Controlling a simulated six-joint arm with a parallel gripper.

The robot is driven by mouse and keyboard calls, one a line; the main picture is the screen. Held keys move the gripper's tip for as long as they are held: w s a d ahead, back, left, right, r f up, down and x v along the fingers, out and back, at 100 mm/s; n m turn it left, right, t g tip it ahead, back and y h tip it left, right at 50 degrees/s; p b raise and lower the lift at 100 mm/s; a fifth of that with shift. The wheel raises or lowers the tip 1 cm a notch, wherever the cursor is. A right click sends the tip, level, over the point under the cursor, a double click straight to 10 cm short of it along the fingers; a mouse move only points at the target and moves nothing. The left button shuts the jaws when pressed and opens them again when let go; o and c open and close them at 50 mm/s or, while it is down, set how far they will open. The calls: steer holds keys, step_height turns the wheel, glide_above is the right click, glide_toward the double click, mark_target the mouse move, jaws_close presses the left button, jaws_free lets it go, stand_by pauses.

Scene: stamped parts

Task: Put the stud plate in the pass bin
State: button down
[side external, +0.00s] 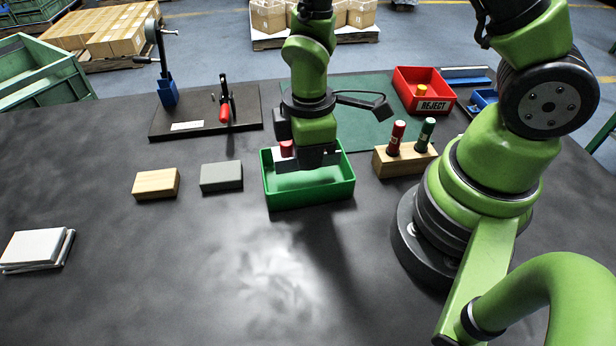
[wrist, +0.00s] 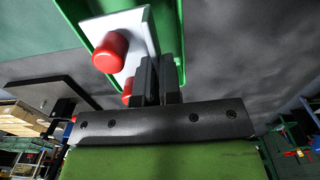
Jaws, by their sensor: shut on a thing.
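The stud plate (side external: 330,158) is a pale grey-white plate with red-capped studs. It also shows in the wrist view (wrist: 140,32), with one red stud in full view and another partly hidden by the fingers. My gripper (side external: 309,157) is shut on the plate's edge; its dark fingers show in the wrist view (wrist: 160,78). The green bin (side external: 313,194), which I take as the pass bin, stands directly below. The plate is over the bin's opening, near its back rim. I cannot tell whether it touches the bin.
A red bin marked REJECT (side external: 421,104) holds a yellow part. A wooden block (side external: 380,165) with red and green handles stands right of the green bin. A grey block (side external: 221,177), a wooden block (side external: 156,184) and a toggle clamp (side external: 225,105) are left.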

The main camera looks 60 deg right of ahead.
steer(key=shift+f, duration=2.9)
steer(key=shift+f, duration=0.1)
steer(key=c, duration=1.6)
jaws_free()
step_height(320, 180, up, 12)
steer(key=shift+r, duration=0.2)
steer(key=shift+s+d+r+m+t+y, duration=0.35)
steer(key=shift+s+r+m+t, duration=1)
steer(key=shift+r+m, duration=1.3)
steer(key=shift+s+d+r+m+t+y, duration=0.35)
steer(key=shift+s+r+m+t, duration=1.1)
steer(key=shift+r, duration=1.75)
steer(key=shift+s+d+r+m+t+y, duration=0.35)
steer(key=shift+s+r+m+t, duration=0.45)
steer(key=shift+s+r+m, duration=1.5)
